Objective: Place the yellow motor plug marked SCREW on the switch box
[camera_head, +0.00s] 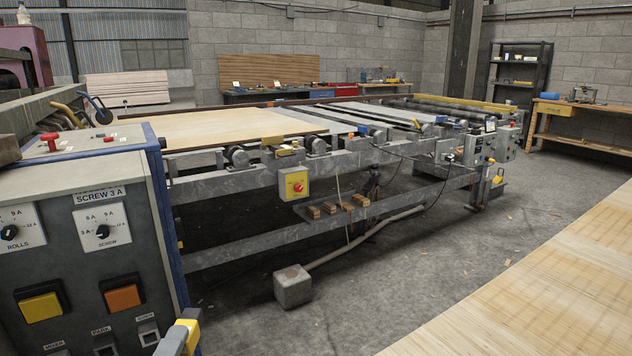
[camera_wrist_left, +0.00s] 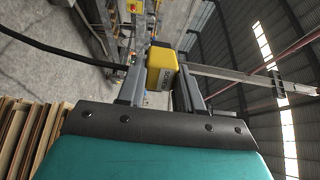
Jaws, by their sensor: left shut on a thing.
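The yellow plug (camera_wrist_left: 162,68) sits between the two grey fingers of my left gripper (camera_wrist_left: 160,88) in the left wrist view; dark lettering that looks like SCREW is on it. The gripper is shut on it. In the head view, my left gripper (camera_head: 180,340) shows only at the bottom edge, beside the control cabinet, with a bit of yellow at its tip. A yellow switch box with a red knob (camera_head: 293,185) is on the machine's frame, well beyond the gripper. Grey boxes (camera_head: 478,147) with knobs stand at the machine's right end. Which is the switch box is unclear. My right gripper is out of view.
The grey control cabinet (camera_head: 95,185) with a SCREW 3 A label, dials and buttons fills the left. A grey block (camera_head: 293,287) with a cable lies on the floor. A pale veneer stack (camera_head: 545,290) fills the lower right. Open floor (camera_head: 390,280) lies between.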

